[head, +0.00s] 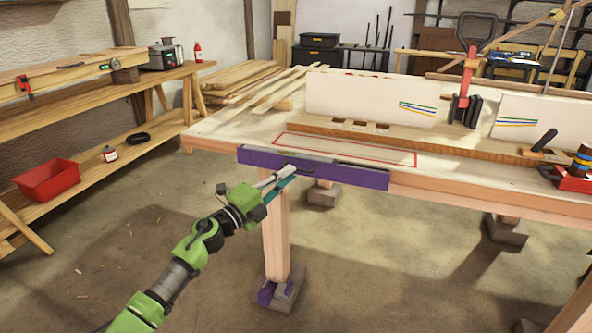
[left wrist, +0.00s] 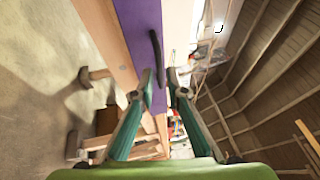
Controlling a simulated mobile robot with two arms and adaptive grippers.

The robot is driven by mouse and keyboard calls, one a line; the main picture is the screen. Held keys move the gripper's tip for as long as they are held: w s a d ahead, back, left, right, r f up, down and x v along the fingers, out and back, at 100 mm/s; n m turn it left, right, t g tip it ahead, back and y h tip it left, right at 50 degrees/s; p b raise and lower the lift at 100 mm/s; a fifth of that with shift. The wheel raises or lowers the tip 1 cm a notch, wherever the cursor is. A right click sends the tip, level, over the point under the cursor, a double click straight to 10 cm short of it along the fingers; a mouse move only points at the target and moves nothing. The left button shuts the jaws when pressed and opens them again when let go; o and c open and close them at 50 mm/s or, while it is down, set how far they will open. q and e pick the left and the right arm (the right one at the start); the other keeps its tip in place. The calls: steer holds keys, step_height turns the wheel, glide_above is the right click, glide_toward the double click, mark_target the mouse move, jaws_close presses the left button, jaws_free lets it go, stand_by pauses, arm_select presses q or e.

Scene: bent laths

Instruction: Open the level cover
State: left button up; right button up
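A long purple panel (head: 330,172), which looks like the level cover, runs along the front edge of the workbench. A dark bar handle (left wrist: 156,58) stands on it in the left wrist view. My left gripper (head: 290,171) is in front of the panel's left half in the head view. In the left wrist view its two teal fingers (left wrist: 162,86) are apart with nothing held between them. The handle shows just beyond the fingertips; I cannot tell whether they touch the panel. My right gripper is in neither view.
A red outlined rectangle (head: 345,149) marks the bench top (head: 228,122) behind the panel. A long wooden beam (head: 420,139), white boards (head: 370,97) and a red-handled tool (head: 466,82) stand farther back. A side bench (head: 75,100) is at left. The floor between is mostly clear.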

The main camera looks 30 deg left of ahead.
arm_select(q)
steer(key=shift+x, duration=2)
jaws_close()
